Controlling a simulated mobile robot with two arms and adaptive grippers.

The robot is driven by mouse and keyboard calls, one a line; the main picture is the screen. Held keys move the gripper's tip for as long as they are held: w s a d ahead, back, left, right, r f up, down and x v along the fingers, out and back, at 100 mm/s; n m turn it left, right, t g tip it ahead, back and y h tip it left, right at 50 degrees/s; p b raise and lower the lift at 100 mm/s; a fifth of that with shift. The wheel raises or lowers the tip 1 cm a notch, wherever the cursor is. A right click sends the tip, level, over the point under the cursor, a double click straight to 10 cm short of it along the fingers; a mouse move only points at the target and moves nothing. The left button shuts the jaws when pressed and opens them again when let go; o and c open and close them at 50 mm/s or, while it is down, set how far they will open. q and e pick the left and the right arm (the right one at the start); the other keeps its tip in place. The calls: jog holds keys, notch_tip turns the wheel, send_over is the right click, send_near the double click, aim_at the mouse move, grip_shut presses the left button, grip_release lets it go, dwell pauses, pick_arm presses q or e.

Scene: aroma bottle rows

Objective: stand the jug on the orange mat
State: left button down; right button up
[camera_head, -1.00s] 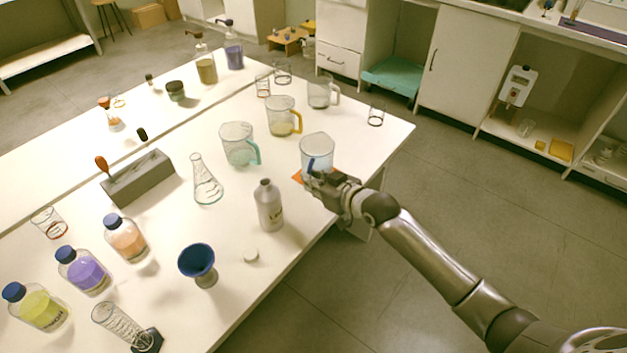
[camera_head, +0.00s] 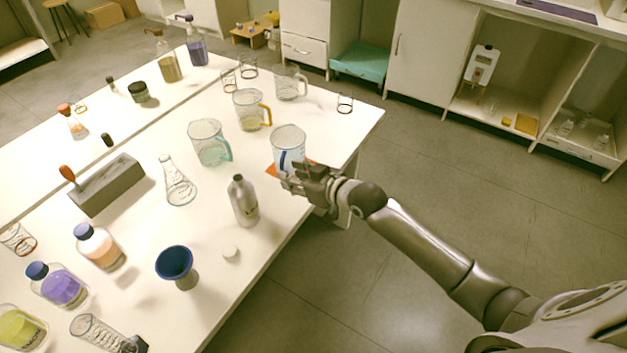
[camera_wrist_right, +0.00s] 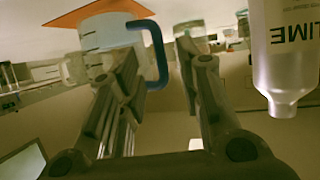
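A clear jug with a blue handle (camera_head: 288,142) stands upright at the table's right edge. The orange mat (camera_head: 272,170) shows under and beside it, and the jug's base appears to rest on it. The wrist view shows the jug (camera_wrist_right: 103,34) upside down in the picture, its base against the mat (camera_wrist_right: 92,12). My right gripper (camera_head: 300,178) is at the jug's handle side. In the wrist view its fingers (camera_wrist_right: 158,62) are spread, with the blue handle between or just beyond their tips; contact is unclear. My left gripper is out of view.
A grey bottle (camera_head: 243,200) stands close to the left of my right gripper. Jugs with teal (camera_head: 209,143) and yellow (camera_head: 250,110) handles and a clear jug (camera_head: 290,84) stand behind. The floor right of the table is clear.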

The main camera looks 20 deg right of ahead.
jog(key=v, duration=0.8)
jog(key=shift+s+d+r, duration=0.15)
jog(key=shift+s, duration=0.15)
jog(key=d+f+m+g+h, duration=0.1)
jog(key=d+f+m+h, duration=0.35)
jog(key=f, duration=1.05)
jog(key=s+d+f+n+g, duration=0.1)
jog(key=s+d+f+g, duration=0.15)
jog(key=s+f, duration=0.55)
jog(key=s+d+f+g, duration=0.1)
jog(key=s+d+f, duration=0.2)
jog(key=f, duration=0.9)
jog(key=s+a+f+g, duration=0.2)
jog(key=s+f, duration=0.4)
jog(key=s, duration=0.5)
jog(key=s+a+f+g+h, duration=0.1)
jog(key=s+f+g, duration=0.1)
jog(key=s+f, duration=0.4)
jog(key=s+a+f+g, duration=0.2)
jog(key=s+f, duration=0.4)
jog(key=s, duration=1.1)
jog(key=shift+a+n+g, duration=0.3)
jog(key=shift+n+g, duration=0.05)
